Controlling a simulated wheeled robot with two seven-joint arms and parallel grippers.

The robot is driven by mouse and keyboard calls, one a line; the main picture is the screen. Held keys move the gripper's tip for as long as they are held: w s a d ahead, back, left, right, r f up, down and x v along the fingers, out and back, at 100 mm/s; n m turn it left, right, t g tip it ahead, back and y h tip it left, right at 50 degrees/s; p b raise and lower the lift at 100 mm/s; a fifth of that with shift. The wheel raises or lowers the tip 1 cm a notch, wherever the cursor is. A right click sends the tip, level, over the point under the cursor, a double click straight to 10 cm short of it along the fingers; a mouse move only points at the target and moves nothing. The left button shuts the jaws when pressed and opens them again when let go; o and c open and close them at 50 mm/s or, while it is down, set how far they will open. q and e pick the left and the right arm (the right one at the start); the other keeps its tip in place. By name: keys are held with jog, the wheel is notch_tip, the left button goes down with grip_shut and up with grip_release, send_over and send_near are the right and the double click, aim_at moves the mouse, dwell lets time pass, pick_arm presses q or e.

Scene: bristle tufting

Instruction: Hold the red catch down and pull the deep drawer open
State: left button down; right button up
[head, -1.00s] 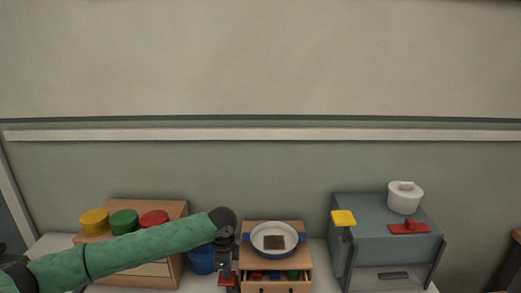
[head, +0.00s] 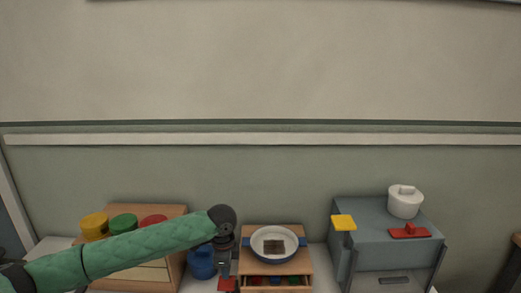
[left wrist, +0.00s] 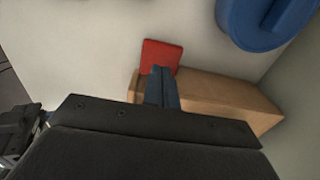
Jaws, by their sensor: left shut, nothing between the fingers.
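A red flat piece (head: 227,284) sits low at the left side of the small wooden drawer unit (head: 247,251); it also shows in the left wrist view (left wrist: 160,55). I cannot tell if it is pressed down. My left gripper (head: 224,270) is shut and empty, pointing down at this red piece. In the left wrist view the fingertips (left wrist: 163,75) overlap its near edge; contact is unclear. The unit's drawer (head: 277,281) stands partly open, with coloured things inside; its front is cut by the picture edge. My right gripper is not in view.
A white plate (head: 275,256) with a brown square lies on the unit. A blue pot (head: 201,262) stands behind left. A wooden cabinet (head: 176,211) with coloured lids is at left. A grey cabinet (head: 385,245) at right carries a white pot (head: 405,202), a red piece and a yellow piece.

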pick_arm(q)
notch_tip(320, 180, up, 7)
jog(key=shift+f, duration=0.2)
dwell(1.0)
notch_tip(320, 180, up, 12)
dwell(0.8)
